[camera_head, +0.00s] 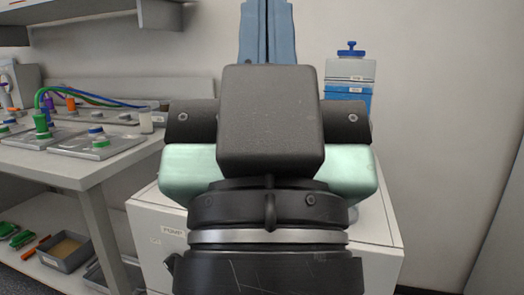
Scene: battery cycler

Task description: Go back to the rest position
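My gripper (268,160) fills the middle of the view, seen from behind. A dark box-shaped housing sits at its centre, with pale green body parts and black blocks to both sides. The wrist below it is black with a silver ring. The housing hides the fingertips and anything between them, so I cannot tell whether the gripper is open or shut. It is in front of a white cabinet (160,250) with a label on its front.
A white bench (75,165) on the left bears metal plates with green and blue caps and coloured cables. A blue-capped container (350,70) stands behind on the right. A blue-grey upright shape (267,35) rises behind the housing. A grey bin (65,252) sits on the lower shelf. The right wall is bare.

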